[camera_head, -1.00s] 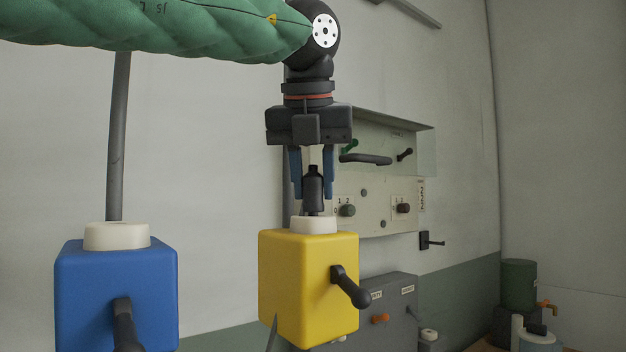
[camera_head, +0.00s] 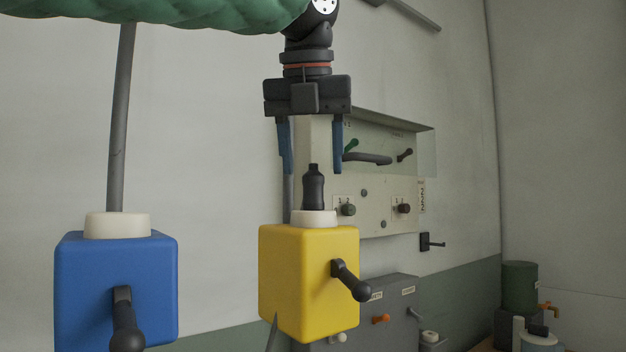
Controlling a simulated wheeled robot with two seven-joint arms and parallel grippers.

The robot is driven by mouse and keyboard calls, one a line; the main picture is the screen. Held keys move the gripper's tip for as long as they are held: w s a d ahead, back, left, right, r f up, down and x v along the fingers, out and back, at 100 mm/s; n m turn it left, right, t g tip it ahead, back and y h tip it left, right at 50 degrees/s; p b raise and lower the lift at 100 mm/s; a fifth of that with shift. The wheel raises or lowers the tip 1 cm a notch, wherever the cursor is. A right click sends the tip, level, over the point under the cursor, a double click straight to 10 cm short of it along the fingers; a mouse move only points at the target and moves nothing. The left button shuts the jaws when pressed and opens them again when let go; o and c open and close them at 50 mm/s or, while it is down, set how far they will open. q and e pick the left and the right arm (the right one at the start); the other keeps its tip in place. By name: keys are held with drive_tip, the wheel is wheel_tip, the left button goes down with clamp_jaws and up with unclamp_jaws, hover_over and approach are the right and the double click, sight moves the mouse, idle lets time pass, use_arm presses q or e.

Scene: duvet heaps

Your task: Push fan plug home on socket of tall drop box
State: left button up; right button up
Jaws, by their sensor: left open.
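A black plug (camera_head: 313,188) stands upright on the white collar (camera_head: 314,218) on top of a yellow box (camera_head: 296,282). The yellow box has a black lever on its right side. My left gripper (camera_head: 310,165) is above the plug, pointing down, with its blue fingers spread wide on either side and clear of it. It is open and empty. How deep the plug sits in the collar is hidden. A blue box (camera_head: 85,290) with a white collar and a grey pole rising behind or from it stands to the left. My right gripper is not in view.
A wall panel (camera_head: 385,200) with knobs and a grey handle is behind the gripper. A grey cabinet (camera_head: 395,310) stands lower behind the yellow box. A green canister (camera_head: 520,285) is at the far right. The space between the blue and yellow boxes is clear.

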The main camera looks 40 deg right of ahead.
use_arm(q)
drive_tip(key=v, duration=0.4)
drive_tip(key=shift+r+b, duration=0.15)
drive_tip(key=shift+b, duration=0.25)
